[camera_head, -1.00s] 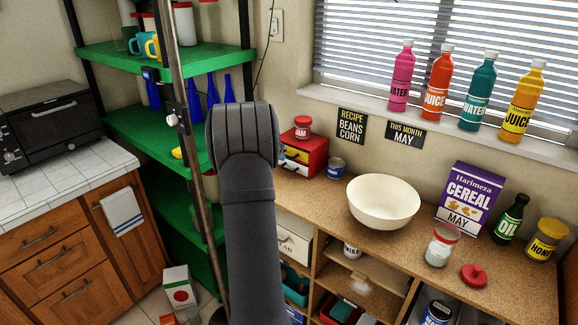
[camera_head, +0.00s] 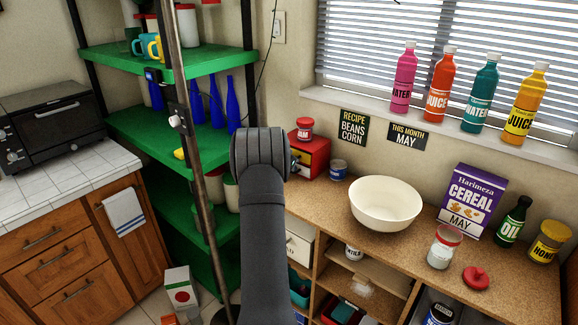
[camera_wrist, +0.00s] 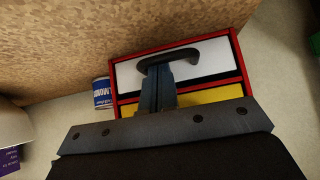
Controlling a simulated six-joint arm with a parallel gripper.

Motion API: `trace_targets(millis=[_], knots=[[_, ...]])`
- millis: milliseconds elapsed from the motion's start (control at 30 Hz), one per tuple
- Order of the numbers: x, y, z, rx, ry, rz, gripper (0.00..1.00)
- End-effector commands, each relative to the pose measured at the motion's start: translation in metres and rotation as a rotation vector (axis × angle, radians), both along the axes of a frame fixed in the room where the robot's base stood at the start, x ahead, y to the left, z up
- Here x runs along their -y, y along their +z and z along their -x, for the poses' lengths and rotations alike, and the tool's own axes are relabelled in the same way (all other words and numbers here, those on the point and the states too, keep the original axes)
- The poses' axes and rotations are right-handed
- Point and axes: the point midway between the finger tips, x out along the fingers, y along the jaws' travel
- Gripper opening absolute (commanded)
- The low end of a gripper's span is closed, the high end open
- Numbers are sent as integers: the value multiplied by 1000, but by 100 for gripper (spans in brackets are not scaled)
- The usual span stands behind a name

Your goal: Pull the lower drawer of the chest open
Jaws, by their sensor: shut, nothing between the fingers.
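The small red chest (camera_head: 316,152) stands at the back left of the cork counter; my arm hides most of its front in the head view. The wrist view shows the chest (camera_wrist: 242,62) upside down, with a white lower drawer (camera_wrist: 205,57) near the counter and a yellow upper drawer (camera_wrist: 212,95) beyond it. The white drawer has a dark arched handle (camera_wrist: 168,58) and looks closed. My gripper (camera_wrist: 158,72) is shut and empty, its fingertips at the handle, overlapping it in view. I cannot tell whether they touch it.
A blue-labelled can (camera_wrist: 102,92) stands beside the chest; it also shows in the head view (camera_head: 338,170). A red-lidded jar (camera_head: 304,128) sits on top of the chest. A white bowl (camera_head: 385,203) is farther right. Green shelves (camera_head: 150,135) and a metal post are left of my arm.

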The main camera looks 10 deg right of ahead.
Motion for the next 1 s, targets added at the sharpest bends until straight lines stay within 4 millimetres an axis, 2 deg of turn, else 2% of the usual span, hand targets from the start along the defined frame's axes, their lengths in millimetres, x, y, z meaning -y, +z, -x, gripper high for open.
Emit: trace_targets(millis=[300,700,1000], knots=[[-4,0,3,-1,1,0,0],[-54,0,53,-2,2,1,0],[-62,-1,63,-1,-1,0,0]])
